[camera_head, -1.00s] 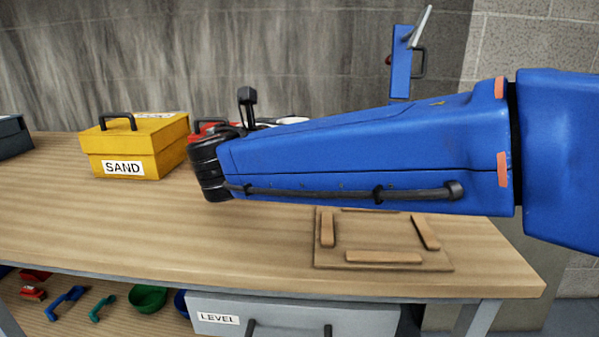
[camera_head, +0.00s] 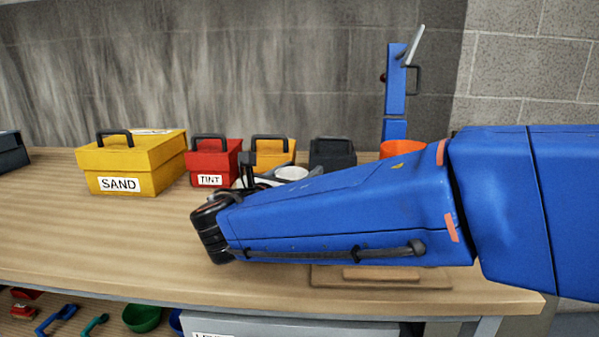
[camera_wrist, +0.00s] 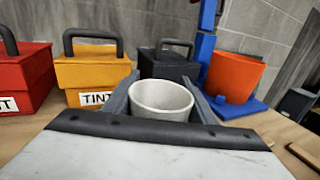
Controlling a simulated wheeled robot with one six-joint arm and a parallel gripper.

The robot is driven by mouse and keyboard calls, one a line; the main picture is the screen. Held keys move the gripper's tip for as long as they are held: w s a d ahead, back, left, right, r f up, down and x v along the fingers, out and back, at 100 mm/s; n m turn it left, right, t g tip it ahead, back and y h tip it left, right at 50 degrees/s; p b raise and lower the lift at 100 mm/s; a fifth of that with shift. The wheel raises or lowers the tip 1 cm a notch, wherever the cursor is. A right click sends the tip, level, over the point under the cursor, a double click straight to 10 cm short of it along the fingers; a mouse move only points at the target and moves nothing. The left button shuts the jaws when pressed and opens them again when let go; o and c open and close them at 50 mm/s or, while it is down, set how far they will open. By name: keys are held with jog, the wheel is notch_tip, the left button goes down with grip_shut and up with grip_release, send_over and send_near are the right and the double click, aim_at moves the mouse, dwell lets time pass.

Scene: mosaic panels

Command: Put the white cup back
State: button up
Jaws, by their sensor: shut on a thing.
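The white cup (camera_wrist: 160,98) stands upright between the two grey fingers of my gripper (camera_wrist: 164,90) in the wrist view. The fingers hold it from both sides, and its open rim faces up. In the head view the cup (camera_head: 291,173) shows only as a pale rim above my blue arm, which hides its lower part and most of my gripper. I cannot tell whether its base touches the table.
A wooden board with raised strips (camera_head: 372,274) lies at the table's (camera_head: 110,235) front right, partly behind my arm. Yellow SAND (camera_head: 130,165), red TINT (camera_head: 213,162), orange (camera_head: 275,148) and black (camera_head: 333,154) boxes line the back. An orange cup (camera_wrist: 235,77) sits by a blue stand (camera_head: 395,80).

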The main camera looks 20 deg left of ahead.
jog(key=o, duration=1.2)
jog(key=shift+f, duration=0.1)
jog(key=s, duration=0.4)
jog(key=s+a, duration=0.1)
jog(key=s, duration=0.7)
jog(key=shift+a, duration=0.4)
